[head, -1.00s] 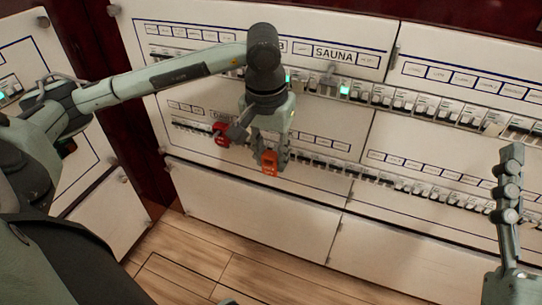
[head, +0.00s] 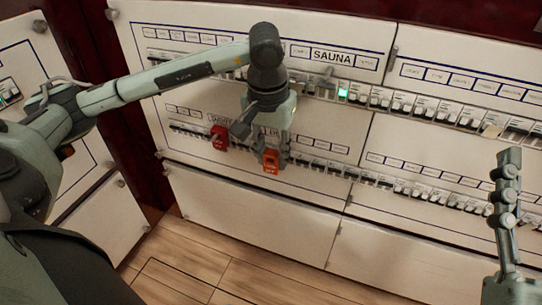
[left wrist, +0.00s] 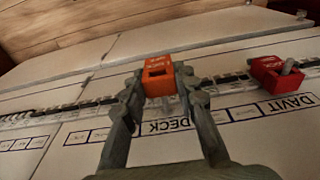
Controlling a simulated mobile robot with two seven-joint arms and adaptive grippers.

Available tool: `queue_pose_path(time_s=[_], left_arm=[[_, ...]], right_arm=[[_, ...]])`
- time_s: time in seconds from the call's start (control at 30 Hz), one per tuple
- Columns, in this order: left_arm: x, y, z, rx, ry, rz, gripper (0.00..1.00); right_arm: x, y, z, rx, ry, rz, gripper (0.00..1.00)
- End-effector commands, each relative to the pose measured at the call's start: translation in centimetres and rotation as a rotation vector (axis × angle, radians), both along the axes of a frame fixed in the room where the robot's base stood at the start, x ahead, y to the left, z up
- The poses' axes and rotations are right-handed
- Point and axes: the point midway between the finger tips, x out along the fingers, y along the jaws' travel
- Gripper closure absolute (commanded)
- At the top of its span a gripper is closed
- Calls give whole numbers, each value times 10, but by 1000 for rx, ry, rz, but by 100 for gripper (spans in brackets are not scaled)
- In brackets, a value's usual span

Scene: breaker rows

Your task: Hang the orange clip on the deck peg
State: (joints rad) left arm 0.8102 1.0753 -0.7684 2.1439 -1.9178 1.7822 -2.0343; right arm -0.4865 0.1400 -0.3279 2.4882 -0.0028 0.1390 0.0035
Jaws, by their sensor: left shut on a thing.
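The orange clip (head: 271,160) is between the fingertips of my left gripper (head: 270,152), which is shut on it in front of the lower breaker row. In the left wrist view the orange clip (left wrist: 158,76) sits between the two fingertips (left wrist: 160,92), just beyond the label DECK (left wrist: 166,126). The deck peg itself is hidden behind the clip and gripper, so I cannot tell whether the clip touches it. My right gripper (head: 508,180) appears side-on at the right edge of the head view; its opening does not show.
A red clip (head: 219,138) hangs at the DAVIT label, left of my left gripper; it also shows in the left wrist view (left wrist: 276,74). The wooden floor is clear.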

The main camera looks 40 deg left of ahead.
Motion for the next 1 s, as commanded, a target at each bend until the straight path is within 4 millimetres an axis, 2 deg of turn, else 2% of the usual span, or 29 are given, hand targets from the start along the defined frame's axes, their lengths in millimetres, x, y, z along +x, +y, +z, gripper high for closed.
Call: queue_pose_path(time_s=[0.3, 0.33, 0.5, 1.0], left_arm=[[8, 2, 0, -1, -1, -1, 98], [8, 2, 0, -1, -1, -1, 69], [8, 2, 0, 0, -1, -1, 48], [7, 1, 0, 0, 0, -1, 47]], right_arm=[[0, 0, -2, 0, 0, 0, 52], [0, 0, -2, 0, 0, 0, 52], [0, 0, -2, 0, 0, 0, 52], [0, 0, -1, 0, 0, 0, 52]])
